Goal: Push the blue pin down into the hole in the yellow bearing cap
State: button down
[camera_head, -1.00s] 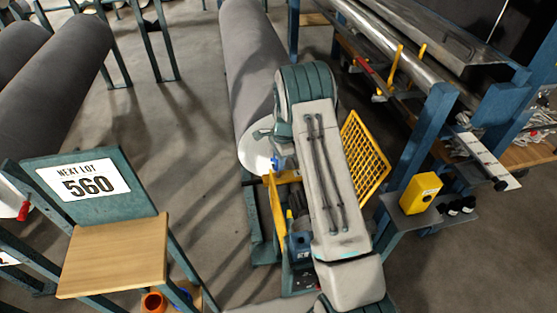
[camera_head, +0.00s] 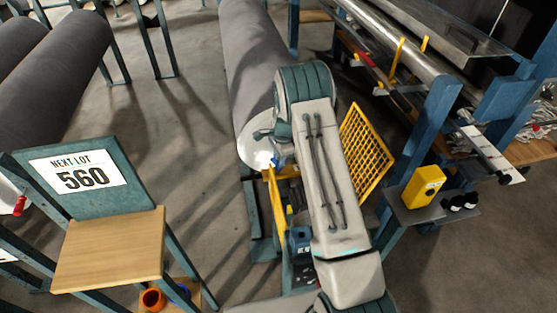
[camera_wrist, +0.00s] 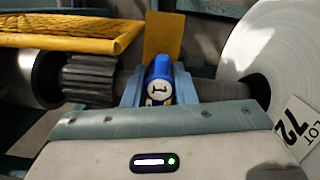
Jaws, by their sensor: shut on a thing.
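The blue pin (camera_wrist: 159,68) shows in the wrist view with a white round face marked "1". It sits between the light-blue fingers of my gripper (camera_wrist: 160,84), which are shut on it. The pin is over the dark shaft, between a ribbed dark coupling and the white roll end. An upright yellow plate (camera_wrist: 163,34) stands just behind it. I cannot make out the bearing cap's hole or how deep the pin is; the fingers and pin cover that spot. In the head view my arm hides most of the place, with yellow parts (camera_head: 276,195) beside it.
The grey roll (camera_head: 255,60) with its white end (camera_wrist: 255,60) lies close by. A yellow mesh guard (camera_head: 366,152) stands open to the right of my arm. A yellow box (camera_head: 422,187) sits on a side shelf.

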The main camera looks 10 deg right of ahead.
jog(key=shift+f+b, duration=0.55)
jog(key=shift+f, duration=0.35)
jog(key=c, duration=1.1)
grip_release()
jog(key=shift+r, duration=0.1)
jog(key=shift+w+r, duration=0.15)
jog(key=shift+r, duration=0.05)
notch_tip(320, 180, up, 13)
jog(key=d, duration=0.1)
jog(key=shift+d+b, duration=0.35)
